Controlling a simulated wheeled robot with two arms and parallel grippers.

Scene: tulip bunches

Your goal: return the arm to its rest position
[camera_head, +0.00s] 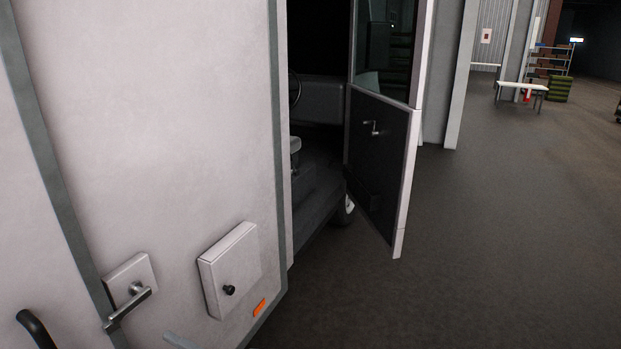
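Neither of my grippers shows in the head view, and I cannot make out either arm. A pale grey piece (178,341) pokes up at the bottom edge, and I cannot tell what it is. No tulip bunches are in view.
A white vehicle body (150,130) fills the left side close to me, with a metal lever handle (128,308), a small box with a black knob (230,270) and a black grab handle (36,328). Its cab door (380,150) stands open. Floor (480,240) is clear at right; a white table (522,86) stands far back.

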